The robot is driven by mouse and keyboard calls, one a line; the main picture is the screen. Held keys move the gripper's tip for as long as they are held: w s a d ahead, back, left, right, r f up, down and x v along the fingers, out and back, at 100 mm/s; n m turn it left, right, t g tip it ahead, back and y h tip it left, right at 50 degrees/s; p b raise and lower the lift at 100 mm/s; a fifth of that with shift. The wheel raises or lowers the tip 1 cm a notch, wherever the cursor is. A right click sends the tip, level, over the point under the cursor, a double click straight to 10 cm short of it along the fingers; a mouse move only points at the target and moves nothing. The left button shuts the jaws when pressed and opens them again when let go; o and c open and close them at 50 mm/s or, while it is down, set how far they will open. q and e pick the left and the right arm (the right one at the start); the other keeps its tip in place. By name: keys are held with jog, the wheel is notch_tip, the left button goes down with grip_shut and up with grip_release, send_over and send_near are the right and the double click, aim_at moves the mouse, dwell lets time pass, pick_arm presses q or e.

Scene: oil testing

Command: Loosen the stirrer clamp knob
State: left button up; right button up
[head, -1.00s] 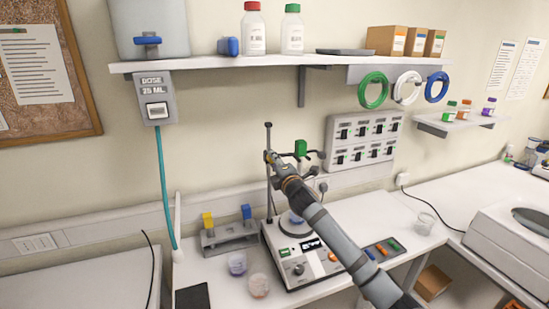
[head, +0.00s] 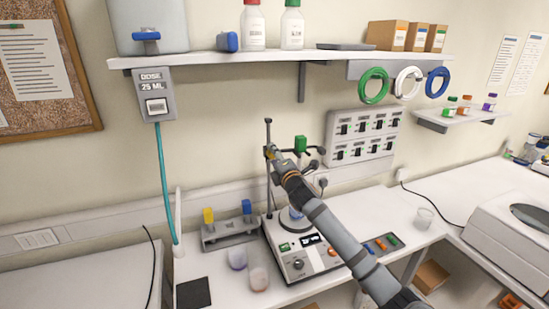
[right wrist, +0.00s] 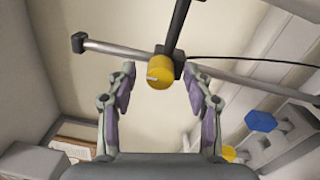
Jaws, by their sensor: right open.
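The stirrer clamp knob (right wrist: 160,72) is a yellow cylinder on a dark clamp block (right wrist: 178,66), where a grey crossbar and a dark upright rod meet. My right gripper (right wrist: 159,78) is open, with one finger on each side of the knob and gaps visible between them. In the head view my right gripper (head: 272,153) is at the upright stand rod (head: 268,184) and largely hides the knob. The stirrer base (head: 303,258), with a small display and knobs, stands below. My left gripper is out of view.
A rack (head: 230,230) with yellow and blue pieces and two small cups (head: 259,278) stand left of the stirrer. A switch panel (head: 362,136) is on the wall behind. A shelf (head: 220,61) runs above.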

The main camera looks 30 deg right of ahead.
jog(key=v, duration=0.7)
jog(key=shift+s, duration=0.25)
jog(key=shift+a, duration=0.15)
